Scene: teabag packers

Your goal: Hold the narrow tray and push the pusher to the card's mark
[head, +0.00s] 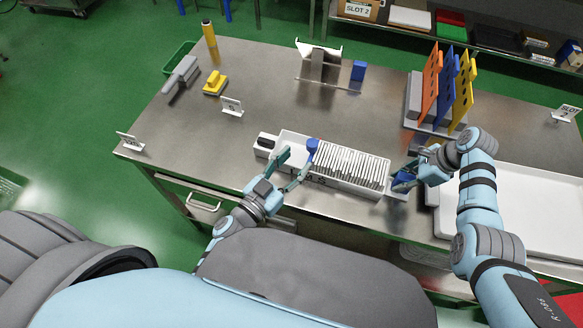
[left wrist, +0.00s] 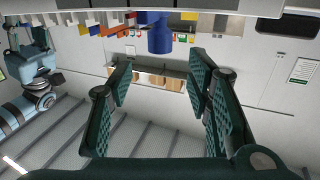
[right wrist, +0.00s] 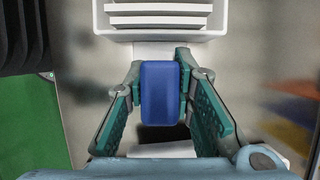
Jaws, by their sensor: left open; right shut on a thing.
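The narrow white tray (head: 372,187) lies near the table's front edge, with a row of upright white teabag packets in its right part and marks on its front wall. The blue pusher (head: 312,147) stands inside at the left end of the row; its knob (left wrist: 159,38) shows ahead in the left wrist view. My left gripper (head: 292,168) is open just left of the pusher, apart from it. My right gripper (head: 408,177) is shut on the blue handle (right wrist: 161,92) at the tray's right end. Small white cards (head: 232,106) and (head: 130,141) stand on the table; their print is too small to read surely.
A large white tray (head: 520,200) lies to the right. A rack with orange, blue and yellow plates (head: 450,90) stands behind my right arm. A blue block (head: 358,70), a metal stand (head: 320,62) and a yellow piece (head: 214,83) are further back. The table's middle is clear.

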